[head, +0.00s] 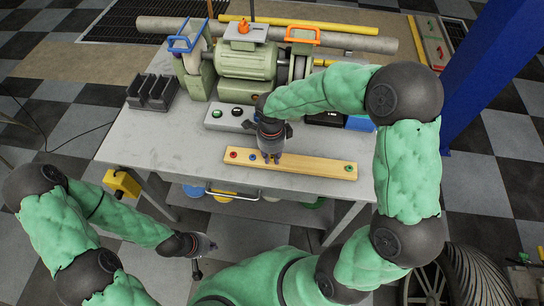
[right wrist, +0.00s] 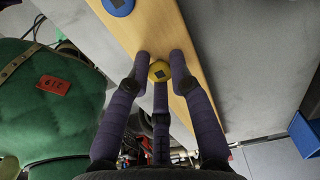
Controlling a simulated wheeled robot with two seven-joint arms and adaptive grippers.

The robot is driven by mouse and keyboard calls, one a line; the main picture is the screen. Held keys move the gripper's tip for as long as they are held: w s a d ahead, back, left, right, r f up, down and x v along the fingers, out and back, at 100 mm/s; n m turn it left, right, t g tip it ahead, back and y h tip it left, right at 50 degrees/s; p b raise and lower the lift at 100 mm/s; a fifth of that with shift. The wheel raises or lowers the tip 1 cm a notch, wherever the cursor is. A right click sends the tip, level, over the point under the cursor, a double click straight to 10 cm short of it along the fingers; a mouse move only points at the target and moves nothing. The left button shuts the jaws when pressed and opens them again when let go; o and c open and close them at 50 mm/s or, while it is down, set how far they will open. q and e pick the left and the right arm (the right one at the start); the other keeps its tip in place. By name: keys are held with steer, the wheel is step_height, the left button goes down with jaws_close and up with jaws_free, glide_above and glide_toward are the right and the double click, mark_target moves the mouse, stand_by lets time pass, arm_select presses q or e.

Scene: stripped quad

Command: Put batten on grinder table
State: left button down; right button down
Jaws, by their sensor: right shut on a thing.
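The batten (head: 310,166) is a long light-wood strip with several coloured round knobs along its top. It lies lengthwise over the front part of the grey grinder table (head: 150,138), near the front edge. I cannot tell whether it rests flat or hangs just above. My right gripper (head: 271,157) comes down on it left of its middle. In the right wrist view the fingers (right wrist: 160,60) close around the yellow knob (right wrist: 159,70) on the batten (right wrist: 150,30). My left gripper (head: 203,247) is low in front of the table, away from the batten; its fingers are unclear.
The green bench grinder (head: 247,62) stands at the table's back. A dark slotted holder (head: 152,92) is at the back left, and a switch box (head: 228,117) sits behind the batten. A blue post (head: 487,75) rises at the right. The table's left front is clear.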

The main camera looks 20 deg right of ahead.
steer(key=shift+f, duration=0.1)
steer(key=c, duration=1.1)
jaws_free()
step_height(320, 180, up, 12)
steer(key=p, duration=0.3)
steer(key=shift+p, duration=0.35)
steer(key=shift+a, duration=0.1)
